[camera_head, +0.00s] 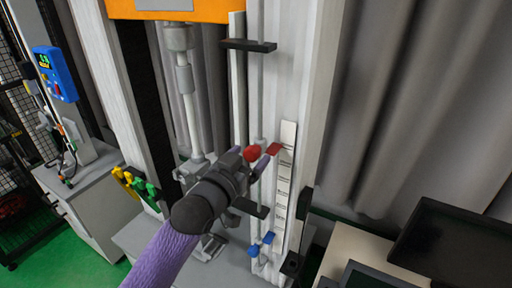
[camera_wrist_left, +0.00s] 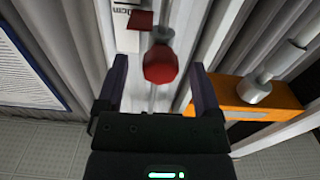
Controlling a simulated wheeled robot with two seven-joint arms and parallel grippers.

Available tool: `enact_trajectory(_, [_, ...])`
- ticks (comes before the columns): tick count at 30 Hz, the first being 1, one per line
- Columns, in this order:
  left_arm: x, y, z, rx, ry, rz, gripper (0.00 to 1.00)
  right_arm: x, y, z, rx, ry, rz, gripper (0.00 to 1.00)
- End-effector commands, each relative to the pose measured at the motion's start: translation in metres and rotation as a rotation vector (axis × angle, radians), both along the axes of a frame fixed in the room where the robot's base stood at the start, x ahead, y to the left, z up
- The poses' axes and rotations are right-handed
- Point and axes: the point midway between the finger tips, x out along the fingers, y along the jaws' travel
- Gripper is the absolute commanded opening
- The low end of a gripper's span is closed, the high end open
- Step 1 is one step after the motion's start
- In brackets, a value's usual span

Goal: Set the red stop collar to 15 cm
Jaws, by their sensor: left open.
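The red stop collar (camera_head: 252,153) sits on a thin vertical rod in the drop tower, with a red pointer (camera_head: 273,149) reaching right to a white scale strip (camera_head: 285,185). The scale's numbers are too small to read in the head view. My left gripper (camera_head: 258,165) is at the collar, its arm coming from below. In the left wrist view the red collar (camera_wrist_left: 160,64) lies between the two open fingers (camera_wrist_left: 158,80), with gaps on both sides. The red pointer (camera_wrist_left: 140,20) shows beyond it. My right gripper is not in view.
A blue collar (camera_head: 262,243) sits lower on the rod. Black brackets (camera_head: 249,46) cross the rod above and below the red collar. An orange block (camera_head: 178,10) is at the top. A dark monitor (camera_head: 455,245) stands at the right.

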Motion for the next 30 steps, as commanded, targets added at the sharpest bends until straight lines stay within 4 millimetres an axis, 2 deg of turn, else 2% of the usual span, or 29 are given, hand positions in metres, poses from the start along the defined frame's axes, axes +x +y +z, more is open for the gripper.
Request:
enact_trajectory(3, [0.017,-0.01,0.0,0.001,0.001,0.0,0.85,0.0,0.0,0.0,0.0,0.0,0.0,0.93])
enact_trajectory(6, [0.025,-0.015,-0.001,0.001,0.001,0.0,0.85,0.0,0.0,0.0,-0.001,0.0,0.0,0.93])
enact_trajectory(17, [0.03,-0.017,-0.001,0.001,0.0,0.001,0.85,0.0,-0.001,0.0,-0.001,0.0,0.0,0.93])
enact_trajectory(27, [0.03,-0.017,-0.001,0.001,0.0,0.001,0.13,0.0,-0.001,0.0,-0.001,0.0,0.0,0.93])
enact_trajectory(29, [0.03,-0.017,-0.001,0.001,0.0,0.001,0.0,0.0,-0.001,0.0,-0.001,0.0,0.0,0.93])
enact_trajectory(30, [0.03,-0.017,-0.001,0.001,0.0,0.001,0.0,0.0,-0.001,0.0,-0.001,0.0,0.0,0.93])
